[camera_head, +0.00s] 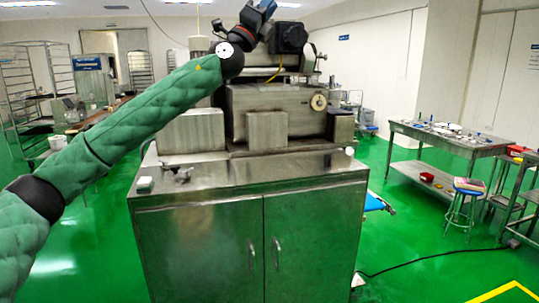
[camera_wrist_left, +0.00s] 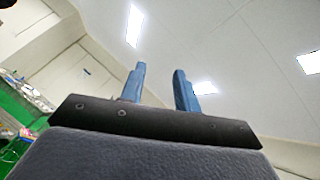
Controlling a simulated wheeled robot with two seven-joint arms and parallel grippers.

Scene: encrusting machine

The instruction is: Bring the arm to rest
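My left arm, in a green padded sleeve, comes in from the left in the head view and reaches up to the top middle. My left gripper (camera_head: 267,7) is at the top edge, in front of the upper part of the encrusting machine (camera_head: 275,105), and partly cut off by the frame. In the left wrist view the two blue fingers of the left gripper (camera_wrist_left: 160,85) stand apart with nothing between them, and point up toward the ceiling. My right gripper is in neither view.
The machine stands on a steel cabinet (camera_head: 200,240) with two doors. A steel table (camera_head: 440,136) with small items is at the right, and a stool (camera_head: 463,205) stands by it. Racks (camera_head: 35,85) are at the far left. Green floor is open between cabinet and table.

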